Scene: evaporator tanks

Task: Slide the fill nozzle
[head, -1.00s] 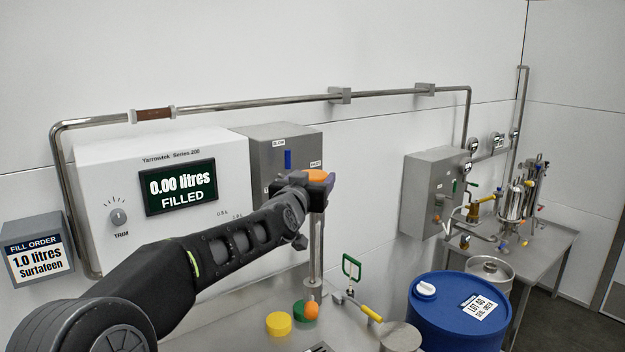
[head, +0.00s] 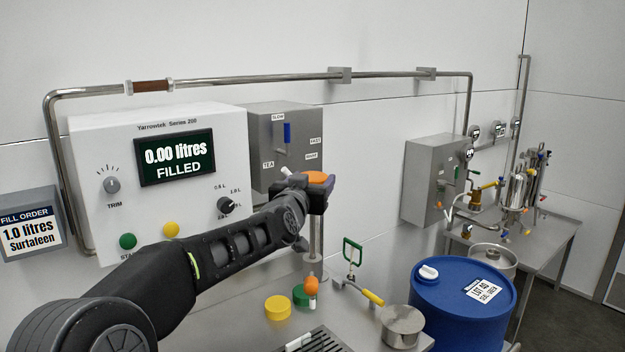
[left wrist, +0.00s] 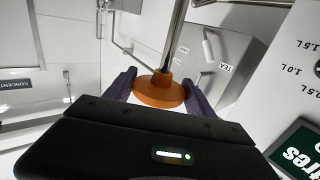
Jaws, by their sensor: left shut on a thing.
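The fill nozzle appears to be the orange piece with a steel tube (left wrist: 158,92), which shows between my left gripper's fingers in the left wrist view. In the head view the orange piece (head: 319,178) sits at the hand, with a steel post below it. My left gripper (head: 312,195) is shut on it, in front of the grey box's lower right part. In the left wrist view the left fingers (left wrist: 160,95) lie on either side of the orange piece. The hand hides part of the post. My right gripper is not in view.
The white filler panel (head: 200,125) reads 0.00 litres FILLED. The grey box (head: 268,125) has a blue lever. Yellow (head: 278,308) and green (head: 300,296) caps, an orange-topped piece (head: 311,286) and a steel pot (head: 402,325) are on the bench. A blue drum (head: 450,325) stands right.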

